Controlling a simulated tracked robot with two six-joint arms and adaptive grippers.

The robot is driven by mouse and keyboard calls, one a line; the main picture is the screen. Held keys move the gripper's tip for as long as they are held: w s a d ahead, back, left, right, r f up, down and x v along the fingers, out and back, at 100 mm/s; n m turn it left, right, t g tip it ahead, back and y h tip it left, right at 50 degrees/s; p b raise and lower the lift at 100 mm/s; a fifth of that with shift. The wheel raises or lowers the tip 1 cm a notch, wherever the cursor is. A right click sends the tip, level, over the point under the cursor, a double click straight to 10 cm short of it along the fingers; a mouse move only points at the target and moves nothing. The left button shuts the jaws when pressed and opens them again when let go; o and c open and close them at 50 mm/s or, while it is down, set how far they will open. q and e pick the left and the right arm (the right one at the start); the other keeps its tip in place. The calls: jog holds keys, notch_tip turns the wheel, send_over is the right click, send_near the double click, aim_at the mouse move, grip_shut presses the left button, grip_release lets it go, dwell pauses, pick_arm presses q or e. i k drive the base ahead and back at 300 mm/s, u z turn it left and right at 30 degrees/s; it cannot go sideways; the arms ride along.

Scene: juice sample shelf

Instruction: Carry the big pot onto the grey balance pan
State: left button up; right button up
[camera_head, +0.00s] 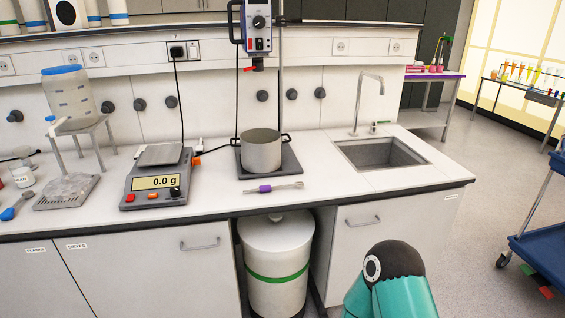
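The big pot (261,153) is a grey metal pot with two dark side handles. It stands upright on a dark square base plate (281,171) under an overhead stirrer (257,27). The balance (156,190) stands to its left, with an empty grey pan (160,155) on top and a display reading 0.0 g. A teal and black part of my arm shows at the bottom right, below the counter edge. Neither of my grippers is in view.
A purple-handled tool (272,188) lies in front of the base plate. A sink (382,153) with a tap is on the right. A clear container (70,94) on a stand and a grey rack (66,192) are on the left. A white bin (276,255) stands under the counter.

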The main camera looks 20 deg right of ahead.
aim_at(161, 153)
jog(key=z, duration=0.5)
jog(key=k, duration=0.1)
jog(key=z, duration=0.05)
jog(key=i, duration=1)
jog(key=u, duration=0.05)
